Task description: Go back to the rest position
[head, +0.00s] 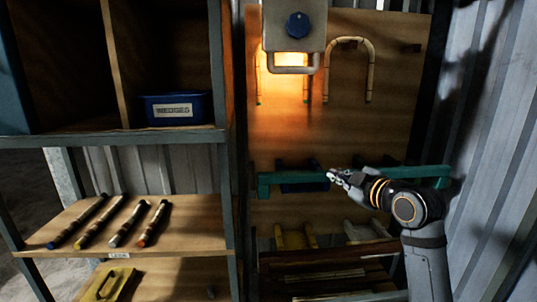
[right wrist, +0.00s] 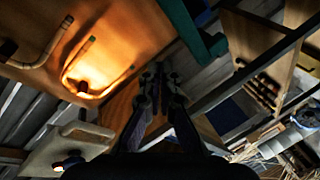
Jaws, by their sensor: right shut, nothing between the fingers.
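My right gripper (head: 334,174) reaches in from the right in the head view, in front of the teal rail on the wooden back board. Its fingers are shut with nothing between them. In the right wrist view its two dark fingers (right wrist: 158,88) come together near the middle of the picture, with no object in them. Whether the gripper touches the rail cannot be told. My left gripper is in neither view.
A teal rail (head: 290,177) crosses the board. Above it hang a bent rattan piece (head: 371,70) and a grey box with a blue knob (head: 298,25), near an orange glow. At left, shelves hold a blue WEDGES bin (head: 177,122) and several rods (head: 100,222).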

